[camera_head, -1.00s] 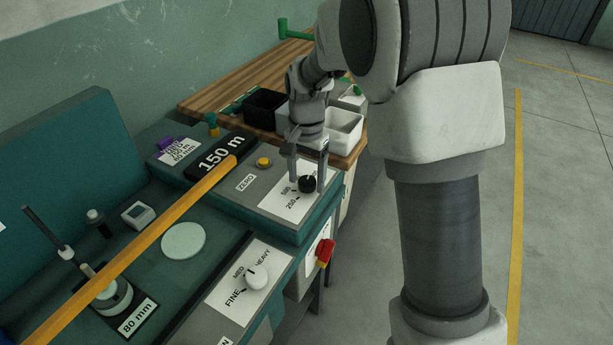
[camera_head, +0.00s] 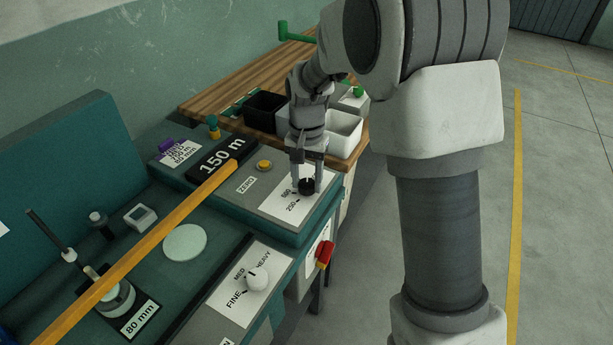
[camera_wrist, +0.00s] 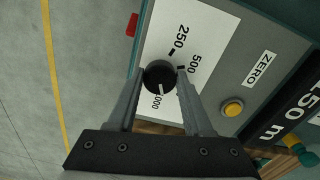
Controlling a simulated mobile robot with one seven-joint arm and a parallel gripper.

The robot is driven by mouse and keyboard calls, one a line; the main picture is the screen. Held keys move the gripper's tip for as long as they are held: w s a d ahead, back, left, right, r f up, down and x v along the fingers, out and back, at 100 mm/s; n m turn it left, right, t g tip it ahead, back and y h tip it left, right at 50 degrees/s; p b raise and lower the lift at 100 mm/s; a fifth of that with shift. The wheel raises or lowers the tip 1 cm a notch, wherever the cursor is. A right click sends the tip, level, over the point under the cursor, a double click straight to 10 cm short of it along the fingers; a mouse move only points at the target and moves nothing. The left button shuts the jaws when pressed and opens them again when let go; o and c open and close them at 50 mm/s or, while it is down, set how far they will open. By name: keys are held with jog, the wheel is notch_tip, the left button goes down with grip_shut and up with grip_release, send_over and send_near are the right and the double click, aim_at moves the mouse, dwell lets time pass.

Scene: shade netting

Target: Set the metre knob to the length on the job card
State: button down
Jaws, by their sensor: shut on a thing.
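The metre knob (camera_head: 307,186) is a small black dial on a white scale plate at the machine's right end. In the wrist view the knob (camera_wrist: 158,74) lies between the fingertips of my gripper (camera_wrist: 160,80), which is shut on it. The scale reads 250, 500 and 1000; a pale mark on the knob's rim faces the 1000 side, but its exact setting is hard to tell. In the head view my gripper (camera_head: 306,182) points down over the plate. The job card (camera_head: 180,152) lies at the back left; its small print is not surely readable.
A dark display (camera_head: 216,159) reads 150 m. A yellow ZERO button (camera_head: 264,166) is near the knob plate. A white FINE/MED/HEAVY knob (camera_head: 257,280) and a red switch (camera_head: 324,254) sit nearer. Black (camera_head: 264,106) and white (camera_head: 343,134) bins stand behind my gripper.

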aim_at(308, 184)
jog(key=n+p, duration=0.1)
jog(key=n, duration=0.2)
jog(key=shift+r+n, duration=0.1)
jog(key=shift+n, duration=0.2)
jog(key=shift+d+n+p, duration=0.1)
jog(key=shift+n+p, duration=0.75)
jog(key=shift+n, duration=1.05)
jog(key=shift+c, duration=1.5)
grip_release()
notch_tip(308, 184, up, 17)
jog(key=p, duration=0.3)
jog(key=shift+r, duration=0.15)
